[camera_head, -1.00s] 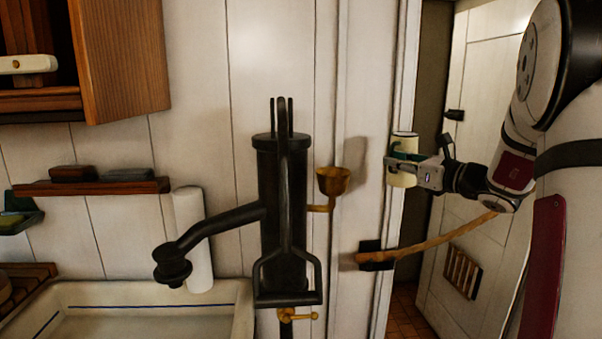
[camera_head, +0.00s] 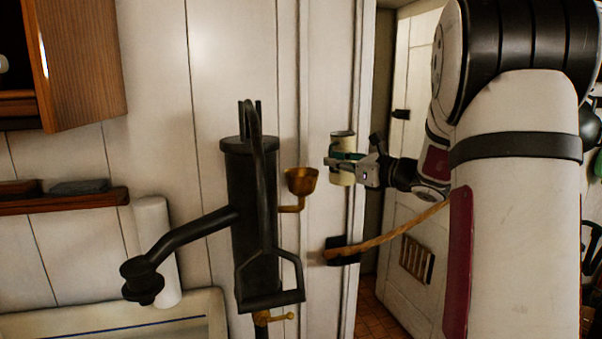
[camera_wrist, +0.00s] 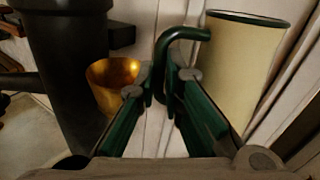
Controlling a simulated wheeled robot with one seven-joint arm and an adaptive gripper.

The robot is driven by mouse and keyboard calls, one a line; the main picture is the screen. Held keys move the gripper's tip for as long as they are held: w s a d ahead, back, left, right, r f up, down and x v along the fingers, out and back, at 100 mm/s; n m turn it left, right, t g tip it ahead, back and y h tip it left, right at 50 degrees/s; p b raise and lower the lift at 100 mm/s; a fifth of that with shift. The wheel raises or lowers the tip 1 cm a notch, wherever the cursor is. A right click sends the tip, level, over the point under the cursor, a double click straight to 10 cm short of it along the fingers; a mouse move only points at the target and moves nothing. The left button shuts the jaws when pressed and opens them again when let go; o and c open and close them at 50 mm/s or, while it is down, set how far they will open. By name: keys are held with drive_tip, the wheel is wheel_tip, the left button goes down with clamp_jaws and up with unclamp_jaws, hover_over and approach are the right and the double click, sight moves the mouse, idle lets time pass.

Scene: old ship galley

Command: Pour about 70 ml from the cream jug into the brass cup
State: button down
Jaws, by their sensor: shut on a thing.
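The cream jug (camera_head: 342,147) is a tall cream-coloured vessel with a dark green rim and green handle. It is close to upright, to the right of and a little higher than the brass cup in the head view. My gripper (camera_head: 352,168) is shut on its handle; in the wrist view the green handle (camera_wrist: 185,36) runs between the fingers, with the jug body (camera_wrist: 243,72) at the right. The brass cup (camera_head: 301,181) sits on a small brass arm beside the black pump. It also shows in the wrist view (camera_wrist: 112,85), apart from the jug. The jug's contents are hidden.
The black pump (camera_head: 252,220) with its spout stands left of the cup, over a pale sink (camera_head: 120,318). A rope (camera_head: 395,235) hangs from a dark wall bracket (camera_head: 341,251) below the jug. A door frame and open doorway lie behind my arm.

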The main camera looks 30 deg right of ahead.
drive_tip(key=n, duration=0.2)
drive_tip(key=a+r+n+g+h, duration=0.1)
drive_tip(key=n, duration=0.2)
drive_tip(key=n+g+h, duration=0.1)
drive_tip(key=n, duration=0.2)
drive_tip(key=shift+a+r+b, duration=0.25)
drive_tip(key=shift+r+b, duration=0.05)
drive_tip(key=shift+r, duration=0.05)
drive_tip(key=shift+d+f+n+g+h+b, duration=0.2)
drive_tip(key=shift+d+f+n+h+b, duration=0.2)
drive_tip(key=shift+f+n+b, duration=0.3)
drive_tip(key=shift+d+f+n+g+h+b, duration=0.2)
drive_tip(key=shift+d+f+n+h+b, duration=0.1)
drive_tip(key=shift+f+n+h+b, duration=0.35)
drive_tip(key=shift+f, duration=0.2)
